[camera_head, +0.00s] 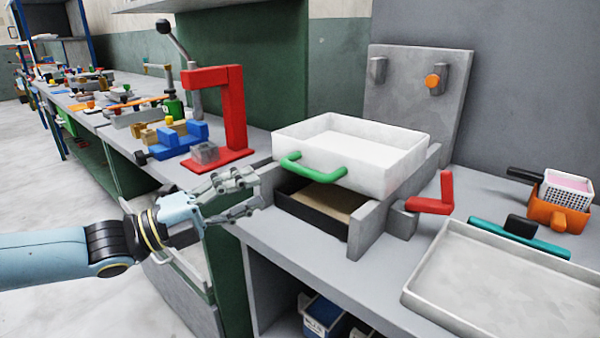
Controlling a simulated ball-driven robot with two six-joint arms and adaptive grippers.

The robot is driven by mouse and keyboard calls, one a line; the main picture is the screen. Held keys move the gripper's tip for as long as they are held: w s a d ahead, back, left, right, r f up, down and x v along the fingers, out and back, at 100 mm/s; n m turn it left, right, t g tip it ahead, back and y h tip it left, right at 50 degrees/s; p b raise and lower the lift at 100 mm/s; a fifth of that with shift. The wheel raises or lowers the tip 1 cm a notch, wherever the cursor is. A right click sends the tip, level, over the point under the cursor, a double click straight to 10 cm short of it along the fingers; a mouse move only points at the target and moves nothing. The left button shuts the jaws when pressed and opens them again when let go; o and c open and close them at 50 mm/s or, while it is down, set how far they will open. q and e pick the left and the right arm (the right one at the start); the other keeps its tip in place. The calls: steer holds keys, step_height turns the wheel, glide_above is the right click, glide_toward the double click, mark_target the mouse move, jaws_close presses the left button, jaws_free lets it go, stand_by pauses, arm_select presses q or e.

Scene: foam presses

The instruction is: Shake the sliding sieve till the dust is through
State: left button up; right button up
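The sliding sieve is a white open box (405,178) with a green handle (314,170) on its front. It sits between grey side rails (370,232) on the bench. Below it is a black tray (312,207) with a brown floor. My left gripper (256,190) is to the left of the sieve, with its fingers apart and nothing between them. It is short of the green handle and does not touch it. The sieve's inside looks white; I cannot make out dust. My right gripper is not in view.
A red press (235,115) and a blue vise (182,138) stand behind my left gripper. A red lever (445,192) sticks out right of the sieve. A shallow grey tray (500,285), a teal-handled tool (520,237) and an orange holder (560,207) lie further right.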

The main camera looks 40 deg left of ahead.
mark_target(296, 171)
arm_select(q)
steer(key=b+x, duration=0.1)
steer(key=x, duration=0.2)
steer(key=b+x, duration=0.1)
steer(key=x, duration=0.2)
steer(key=b+x, duration=0.1)
steer(key=x, duration=0.2)
steer(key=shift+d+r+b, duration=0.35)
steer(key=shift+r+b, duration=0.05)
steer(key=shift+w+d, duration=0.1)
steer(key=shift+w, duration=0.2)
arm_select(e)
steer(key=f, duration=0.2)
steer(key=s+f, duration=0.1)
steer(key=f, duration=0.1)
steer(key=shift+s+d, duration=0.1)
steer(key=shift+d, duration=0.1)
arm_select(q)
jaws_close()
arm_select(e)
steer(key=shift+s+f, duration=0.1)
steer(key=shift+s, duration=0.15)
